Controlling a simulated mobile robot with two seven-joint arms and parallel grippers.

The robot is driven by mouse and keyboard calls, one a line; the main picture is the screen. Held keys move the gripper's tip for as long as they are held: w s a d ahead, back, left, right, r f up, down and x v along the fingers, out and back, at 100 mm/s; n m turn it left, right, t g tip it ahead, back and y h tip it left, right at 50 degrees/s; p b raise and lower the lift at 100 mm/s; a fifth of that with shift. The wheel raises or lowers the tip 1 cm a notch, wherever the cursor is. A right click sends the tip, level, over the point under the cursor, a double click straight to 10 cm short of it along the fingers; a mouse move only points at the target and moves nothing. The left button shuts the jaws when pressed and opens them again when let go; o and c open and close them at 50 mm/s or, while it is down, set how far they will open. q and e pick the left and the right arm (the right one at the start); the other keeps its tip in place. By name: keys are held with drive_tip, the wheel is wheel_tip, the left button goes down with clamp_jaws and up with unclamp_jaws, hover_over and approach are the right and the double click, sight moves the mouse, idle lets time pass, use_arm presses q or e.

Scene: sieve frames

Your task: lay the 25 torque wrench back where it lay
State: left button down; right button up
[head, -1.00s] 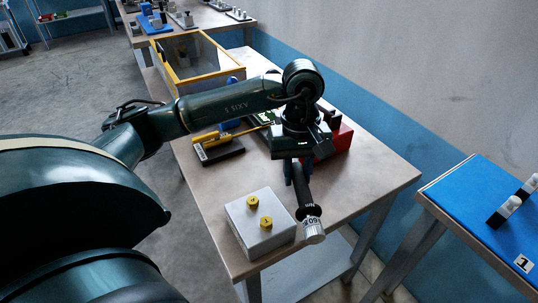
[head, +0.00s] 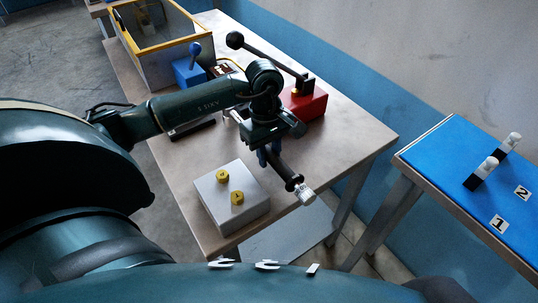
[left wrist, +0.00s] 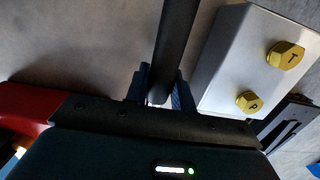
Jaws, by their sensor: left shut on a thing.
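My left gripper (head: 267,156) is shut on a torque wrench (head: 281,169) with a dark shaft and a pale silver end. It holds the wrench over the right part of the workbench, beside the grey box. The number on the wrench cannot be read now. In the left wrist view the dark shaft (left wrist: 174,45) runs between my blue fingers (left wrist: 160,88). A blue-topped table (head: 450,155) stands at the right, with number tags 1 (head: 499,223) and 2 (head: 522,192). My right gripper is not in view.
A grey box (head: 238,205) with yellow hex caps sits on the workbench (head: 350,130) near its front. A red block (head: 306,103) with a black lever, a blue block (head: 187,72) and a yellow-framed bin (head: 150,50) stand behind. A gap separates workbench and blue table.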

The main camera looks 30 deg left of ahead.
use_arm(q)
drive_tip(key=shift+w+f, duration=0.1)
drive_tip(key=shift+f, duration=0.5)
drive_tip(key=shift+f, duration=0.1)
drive_tip(key=c, duration=1.6)
unclamp_jaws()
drive_tip(key=shift+f, duration=0.15)
drive_tip(key=o, duration=0.4)
